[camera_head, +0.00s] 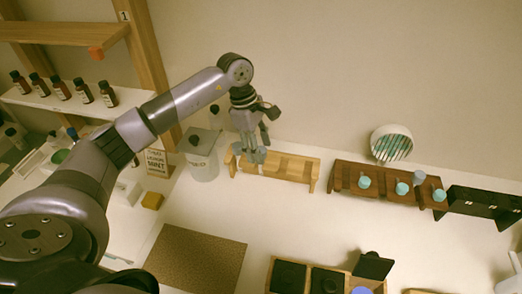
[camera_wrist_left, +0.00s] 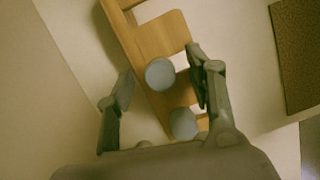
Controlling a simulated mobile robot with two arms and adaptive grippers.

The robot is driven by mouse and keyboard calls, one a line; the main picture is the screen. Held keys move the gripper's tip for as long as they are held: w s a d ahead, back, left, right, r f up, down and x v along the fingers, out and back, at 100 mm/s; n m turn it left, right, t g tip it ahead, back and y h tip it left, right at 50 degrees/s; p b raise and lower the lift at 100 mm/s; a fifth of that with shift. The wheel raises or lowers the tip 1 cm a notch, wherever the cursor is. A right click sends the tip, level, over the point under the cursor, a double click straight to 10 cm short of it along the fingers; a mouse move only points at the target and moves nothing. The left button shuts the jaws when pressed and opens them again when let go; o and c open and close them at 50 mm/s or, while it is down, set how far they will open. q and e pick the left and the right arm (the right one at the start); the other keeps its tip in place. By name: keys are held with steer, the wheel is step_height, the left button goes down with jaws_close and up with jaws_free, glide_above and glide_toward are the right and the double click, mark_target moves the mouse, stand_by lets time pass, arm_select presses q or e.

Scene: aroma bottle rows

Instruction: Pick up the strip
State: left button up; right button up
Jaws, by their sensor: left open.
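I cannot pick out a single strip for certain. A round white holder (camera_head: 392,131) against the wall has thin dark-green stripes across its face, which may be strips. My left gripper (camera_head: 254,150) hangs over the left part of a light wooden rack (camera_head: 290,167), which also shows in the left wrist view (camera_wrist_left: 160,38). Its fingers (camera_wrist_left: 158,92) are apart. Two grey-blue round tops, one upper (camera_wrist_left: 160,74) and one lower (camera_wrist_left: 184,123), show between and below the fingers. I see nothing gripped. My right gripper is not in view.
A dark wooden rack (camera_head: 345,178) with teal round tops and a black rack (camera_head: 485,201) stand to the right. A lidded clear jar (camera_head: 202,165) is left of the light rack. A brown mat (camera_head: 196,258) lies in front. The white table between is clear.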

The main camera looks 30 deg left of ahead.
arm_select(q)
steer(key=shift+c, duration=0.4)
steer(key=c, duration=0.9)
steer(key=shift+r, duration=0.15)
steer(key=shift+r, duration=0.2)
steer(key=shift+r+b, duration=1.9)
steer(key=shift+r, duration=7.75)
